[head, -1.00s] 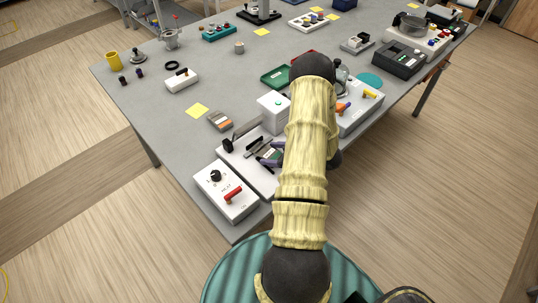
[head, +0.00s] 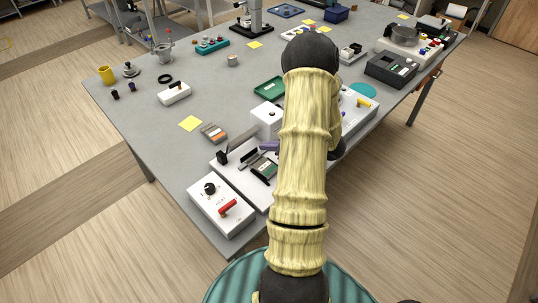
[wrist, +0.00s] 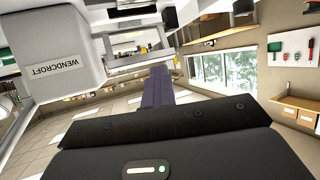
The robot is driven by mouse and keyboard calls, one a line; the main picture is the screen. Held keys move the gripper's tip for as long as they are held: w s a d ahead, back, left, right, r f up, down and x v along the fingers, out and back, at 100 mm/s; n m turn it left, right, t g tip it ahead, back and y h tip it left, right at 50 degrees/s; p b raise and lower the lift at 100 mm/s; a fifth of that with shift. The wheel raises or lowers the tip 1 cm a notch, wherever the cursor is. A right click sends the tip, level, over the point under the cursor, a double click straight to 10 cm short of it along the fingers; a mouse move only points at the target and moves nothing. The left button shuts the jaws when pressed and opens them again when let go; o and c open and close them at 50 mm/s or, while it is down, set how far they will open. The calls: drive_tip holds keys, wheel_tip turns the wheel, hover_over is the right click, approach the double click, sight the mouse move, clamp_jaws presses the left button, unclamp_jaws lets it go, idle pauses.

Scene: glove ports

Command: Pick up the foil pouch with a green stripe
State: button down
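A small grey pouch with a green stripe (head: 264,171) lies on the white sealer-like device (head: 232,176) at the table's near edge, partly behind my arm. A dark bar or lever (head: 240,148) stands tilted over the device, left of the pouch. My gripper (head: 269,146) shows only as a purple finger part beside my arm, just beyond the pouch. In the wrist view my purple fingers (wrist: 157,88) overlap into one shape, so their gap is hidden. No pouch shows in that view.
A pouch with an orange stripe (head: 214,132) lies left of a white box (head: 267,119). A green tray (head: 269,88) lies farther back. Open table lies around the yellow note (head: 190,123).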

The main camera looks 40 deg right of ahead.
drive_tip(key=shift+a+r, duration=0.15)
drive_tip(key=shift+r, duration=0.25)
drive_tip(key=c, duration=2.1)
unclamp_jaws()
drive_tip(key=o, duration=1.7)
drive_tip(key=shift+c, duration=0.2)
drive_tip(key=b+v, duration=0.3)
drive_tip(key=v, duration=1.4)
drive_tip(key=shift+d+r, duration=0.15)
drive_tip(key=shift+d, duration=0.05)
